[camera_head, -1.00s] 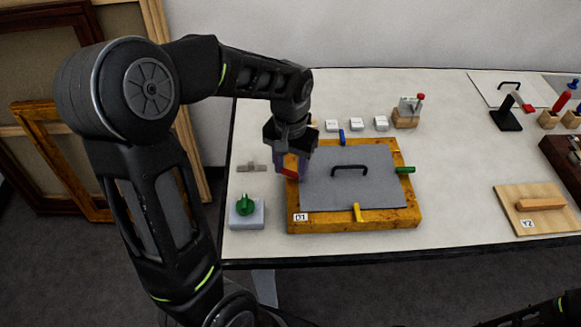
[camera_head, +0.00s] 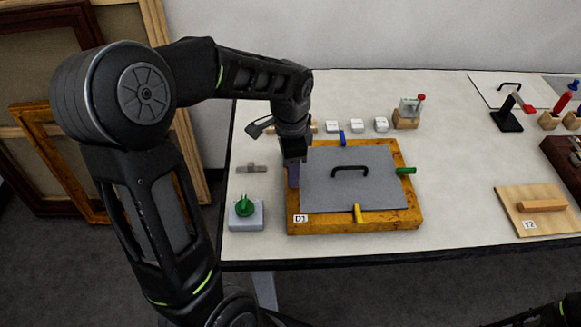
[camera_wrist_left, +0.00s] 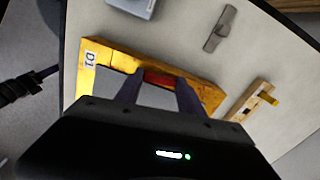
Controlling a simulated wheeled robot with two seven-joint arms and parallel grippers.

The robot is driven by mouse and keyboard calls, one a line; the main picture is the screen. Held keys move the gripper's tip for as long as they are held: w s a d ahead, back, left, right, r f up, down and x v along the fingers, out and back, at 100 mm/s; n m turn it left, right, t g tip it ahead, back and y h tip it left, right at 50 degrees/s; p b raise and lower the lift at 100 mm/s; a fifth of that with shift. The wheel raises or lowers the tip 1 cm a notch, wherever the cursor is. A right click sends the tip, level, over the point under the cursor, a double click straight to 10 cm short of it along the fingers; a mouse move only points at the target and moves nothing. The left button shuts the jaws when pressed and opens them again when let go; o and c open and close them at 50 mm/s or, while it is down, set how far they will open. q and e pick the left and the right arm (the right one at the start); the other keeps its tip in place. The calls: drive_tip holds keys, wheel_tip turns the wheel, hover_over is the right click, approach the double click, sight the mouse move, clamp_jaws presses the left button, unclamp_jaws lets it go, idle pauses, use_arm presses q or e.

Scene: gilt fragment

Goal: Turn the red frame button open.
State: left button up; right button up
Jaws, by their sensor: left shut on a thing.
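The ochre frame D1 (camera_head: 385,220) lies on the table with a grey panel (camera_head: 325,192) and black handle in it. My left gripper (camera_head: 293,178) points down at the frame's left side. In the left wrist view the red button (camera_wrist_left: 158,79) shows between its fingers (camera_wrist_left: 160,88), which are shut on it. In the head view the gripper hides the red button. A blue button (camera_head: 342,138) is at the back edge, a green one (camera_head: 405,170) at the right, a yellow one (camera_head: 358,213) at the front. My right gripper is not seen.
A grey block with a green knob (camera_head: 245,207) and a small grey metal piece (camera_head: 252,168) lie left of the frame. Several white blocks (camera_head: 357,125) stand behind it. The table right of the frame is clear up to board Y2 (camera_head: 540,215).

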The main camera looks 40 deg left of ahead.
use_arm(q)
drive_tip(key=shift+m, duration=0.9)
drive_tip(key=o, duration=1.4)
drive_tip(key=shift+c, duration=0.2)
drive_tip(key=shift+r, duration=0.15)
wheel_tip(320, 180, up, 8)
drive_tip(key=shift+f+b, duration=0.2)
drive_tip(key=shift+b, duration=0.2)
